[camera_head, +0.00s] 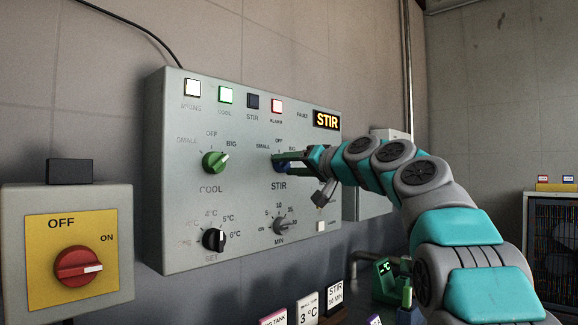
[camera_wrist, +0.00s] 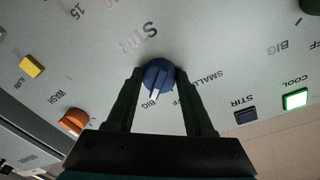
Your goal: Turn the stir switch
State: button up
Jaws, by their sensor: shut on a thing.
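The stir switch is a round blue knob (camera_head: 281,165) on the grey control panel (camera_head: 240,140), with STIR printed below it. In the head view my fingers partly cover it. In the wrist view the blue knob (camera_wrist: 158,74) sits between my two dark green fingertips. My gripper (camera_wrist: 160,78) is shut on it, one finger on each side. The knob's white pointer is turned toward the BIG label. The OFF label is partly hidden by a finger in the wrist view. The small stir lamp (camera_head: 253,101) is dark. A STIR sign (camera_head: 327,120) glows yellow.
The green cool knob (camera_head: 215,162) is left of the stir knob. The black set knob (camera_head: 214,239) and grey minute knob (camera_head: 281,226) are below. A red main switch (camera_head: 80,267) is at lower left. Several small signs stand below the panel.

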grip_shut()
jog(key=shift+n+b, duration=0.3)
jog(key=shift+b, duration=0.3)
jog(key=shift+f+n+b, duration=0.2)
jog(key=shift+n+b, duration=0.6)
jog(key=shift+b, duration=0.1)
jog(key=shift+r+n+b, duration=0.1)
jog(key=shift+n+b, duration=0.35)
jog(key=shift+n, duration=0.55)
jog(key=n, duration=0.1)
jog(key=n+p, duration=0.1)
jog(key=shift+w+r+n+y, duration=0.1)
jog(key=shift+r+n+y, duration=0.1)
jog(key=shift+n+y, duration=0.1)
jog(key=shift+d+f+n+p, duration=0.1)
jog(key=shift+n+p, duration=1)
jog(key=shift+n, duration=0.5)
jog(key=shift+f, duration=0.1)
